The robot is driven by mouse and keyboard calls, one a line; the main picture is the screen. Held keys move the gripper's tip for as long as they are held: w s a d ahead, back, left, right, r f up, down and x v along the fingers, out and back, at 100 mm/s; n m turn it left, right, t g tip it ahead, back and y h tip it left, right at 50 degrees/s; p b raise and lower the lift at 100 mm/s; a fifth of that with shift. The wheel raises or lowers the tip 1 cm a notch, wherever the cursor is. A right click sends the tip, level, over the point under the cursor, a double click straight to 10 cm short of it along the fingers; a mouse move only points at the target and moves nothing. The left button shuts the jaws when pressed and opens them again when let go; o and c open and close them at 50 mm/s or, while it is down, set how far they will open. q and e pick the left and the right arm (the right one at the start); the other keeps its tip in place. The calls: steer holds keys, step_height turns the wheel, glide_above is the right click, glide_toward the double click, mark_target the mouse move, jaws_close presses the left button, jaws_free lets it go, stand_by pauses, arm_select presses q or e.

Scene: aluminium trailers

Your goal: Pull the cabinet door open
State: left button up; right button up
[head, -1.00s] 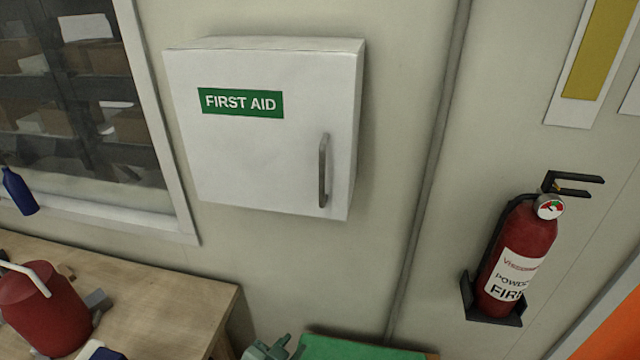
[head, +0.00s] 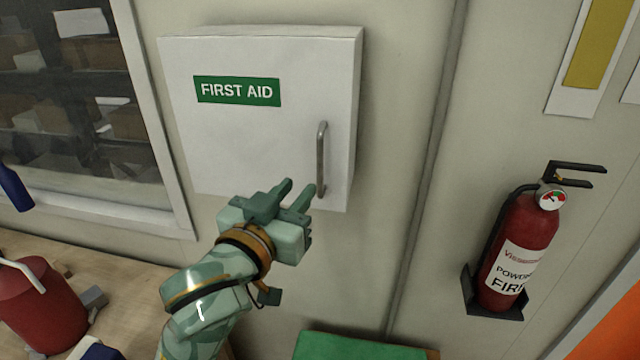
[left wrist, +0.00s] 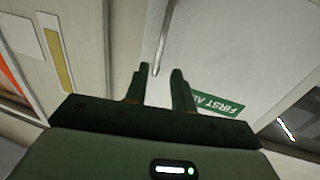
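The white first aid cabinet (head: 260,135) hangs on the wall with its door shut. Its grey vertical bar handle (head: 321,158) is on the door's right side. My left gripper (head: 301,189) is just below and left of the handle's lower end, in front of the door, with its fingers apart and nothing between them. In the left wrist view the two fingers (left wrist: 160,82) stand apart, and the handle (left wrist: 162,38) shows just beyond the gap between them. Part of the green label (left wrist: 218,104) shows beside one finger. My right gripper is in no view.
A red fire extinguisher (head: 517,250) hangs on the wall at the right. A window (head: 75,100) is at the left, above a wooden bench (head: 118,283) with a red can (head: 38,308). A green surface (head: 350,346) is below.

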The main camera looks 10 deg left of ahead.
mark_target(318, 163)
arm_select(q)
steer(key=w, duration=0.3)
steer(key=w+d, duration=0.1)
steer(key=w, duration=0.2)
steer(key=w+d+p, duration=0.1)
steer(key=w, duration=0.3)
jaws_close()
